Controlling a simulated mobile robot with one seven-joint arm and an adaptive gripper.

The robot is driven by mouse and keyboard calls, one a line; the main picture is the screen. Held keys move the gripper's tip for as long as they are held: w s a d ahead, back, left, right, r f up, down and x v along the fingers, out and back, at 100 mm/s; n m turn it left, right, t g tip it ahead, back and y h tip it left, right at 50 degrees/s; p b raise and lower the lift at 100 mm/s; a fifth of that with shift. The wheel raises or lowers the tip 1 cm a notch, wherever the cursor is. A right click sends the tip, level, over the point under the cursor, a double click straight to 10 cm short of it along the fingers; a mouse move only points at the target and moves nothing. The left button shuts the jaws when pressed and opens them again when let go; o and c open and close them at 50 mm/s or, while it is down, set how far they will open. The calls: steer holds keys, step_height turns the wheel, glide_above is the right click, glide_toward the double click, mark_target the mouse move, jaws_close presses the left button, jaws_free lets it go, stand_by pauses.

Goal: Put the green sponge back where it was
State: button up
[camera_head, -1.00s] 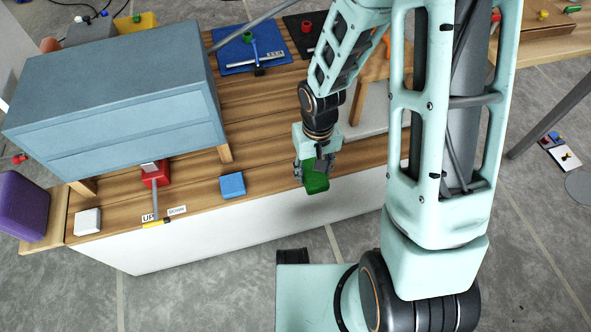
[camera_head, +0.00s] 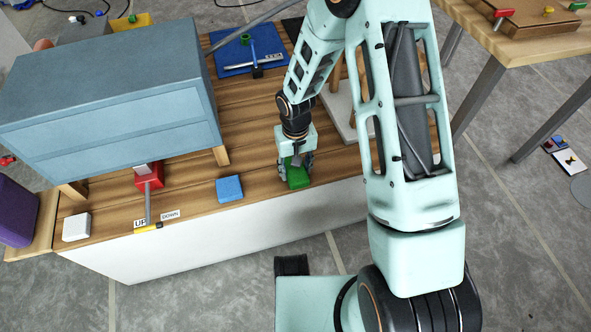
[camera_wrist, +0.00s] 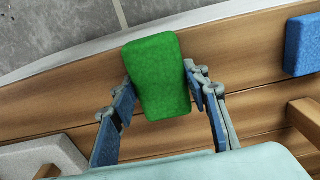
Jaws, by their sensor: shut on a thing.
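The green sponge (camera_head: 297,178) is held in my gripper (camera_head: 295,170) near the front edge of the wooden table. In the wrist view the green sponge (camera_wrist: 158,76) sits between the two fingers of my gripper (camera_wrist: 160,82), which are shut on its sides. It is over the planks, close to the front edge. I cannot tell whether it touches the wood. A blue sponge (camera_head: 229,189) lies flat to the left of it on the table, and part of the blue sponge (camera_wrist: 303,44) also shows at the right of the wrist view.
A blue-grey cabinet (camera_head: 110,95) on wooden legs stands at the left. A red lever base (camera_head: 150,178), UP and DOWN labels (camera_head: 170,214) and a white block (camera_head: 76,227) are along the front edge. A pale slab (camera_head: 342,118) lies right of my gripper.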

mark_target(296, 169)
steer(key=shift+r, duration=0.1)
steer(key=shift+f, duration=0.2)
steer(key=o, duration=1.1)
steer(key=shift+r, duration=0.1)
step_height(296, 169, up, 12)
steer(key=p, duration=0.3)
steer(key=shift+p, duration=0.35)
steer(key=shift+r, duration=0.1)
